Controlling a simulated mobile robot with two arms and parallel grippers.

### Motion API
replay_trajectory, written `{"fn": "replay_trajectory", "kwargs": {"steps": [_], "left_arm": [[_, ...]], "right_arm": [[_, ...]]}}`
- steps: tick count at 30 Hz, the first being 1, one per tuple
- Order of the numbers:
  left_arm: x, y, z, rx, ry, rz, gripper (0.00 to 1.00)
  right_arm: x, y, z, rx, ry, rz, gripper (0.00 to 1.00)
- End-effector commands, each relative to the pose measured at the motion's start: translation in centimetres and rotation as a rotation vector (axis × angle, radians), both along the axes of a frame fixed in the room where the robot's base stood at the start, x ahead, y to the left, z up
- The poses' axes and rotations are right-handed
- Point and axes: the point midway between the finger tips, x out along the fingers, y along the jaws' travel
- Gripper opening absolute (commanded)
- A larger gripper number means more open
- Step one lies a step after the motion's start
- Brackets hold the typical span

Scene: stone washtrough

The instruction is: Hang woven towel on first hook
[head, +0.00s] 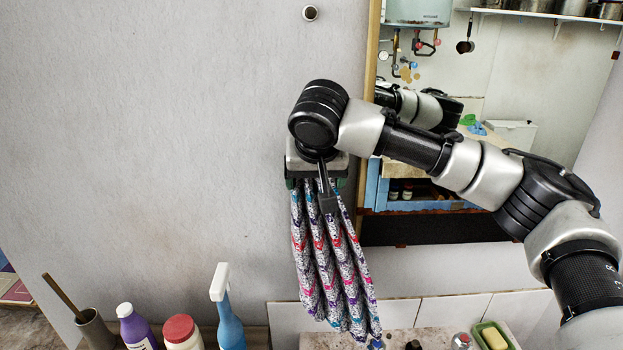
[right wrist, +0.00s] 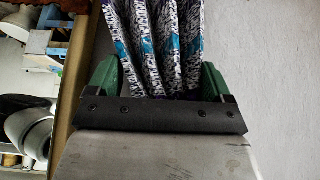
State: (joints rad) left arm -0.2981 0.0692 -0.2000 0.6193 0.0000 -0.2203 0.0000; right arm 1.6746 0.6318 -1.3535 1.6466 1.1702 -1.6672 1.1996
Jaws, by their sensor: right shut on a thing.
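The woven towel (head: 330,255) is patterned in white, black, pink, purple and teal. It hangs in long folds in front of the grey wall, its lower end above the washtrough's back edge. My right gripper (head: 317,181) is shut on its top end. In the right wrist view, the towel's folds (right wrist: 160,45) run between the green fingers of the gripper (right wrist: 160,82). A round metal knob, possibly a hook (head: 310,13), sits on the wall well above the gripper. The towel's gripped edge is mostly hidden. My left gripper is not in view.
A wood-framed mirror (head: 372,60) is right of the towel, behind my right arm, and reflects the room. Below stand a blue spray bottle (head: 228,315), a red-lidded jar (head: 181,333), a purple bottle (head: 135,325) and a green soap dish (head: 510,335). The wall at left is bare.

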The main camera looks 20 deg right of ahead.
Motion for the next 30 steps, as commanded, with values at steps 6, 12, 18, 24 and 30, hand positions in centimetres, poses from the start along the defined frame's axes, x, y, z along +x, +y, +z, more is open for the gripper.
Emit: {"fn": "replay_trajectory", "kwargs": {"steps": [6, 12, 18, 24, 30], "left_arm": [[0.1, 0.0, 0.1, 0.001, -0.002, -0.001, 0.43], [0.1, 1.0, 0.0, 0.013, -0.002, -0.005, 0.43], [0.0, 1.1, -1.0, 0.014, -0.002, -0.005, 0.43], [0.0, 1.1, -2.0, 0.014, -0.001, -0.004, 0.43], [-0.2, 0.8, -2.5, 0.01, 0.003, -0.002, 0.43]], "right_arm": [[-0.5, 0.4, -0.6, -0.014, 0.019, 0.003, 0.72], [-0.7, 0.6, 0.0, -0.012, 0.01, 0.007, 0.72], [-2.2, 1.2, 2.8, -0.011, 0.004, 0.01, 0.72], [-4.3, 1.8, 6.7, -0.01, 0.002, 0.01, 0.72], [-5.8, 2.1, 9.4, -0.011, 0.003, 0.01, 0.72]]}}
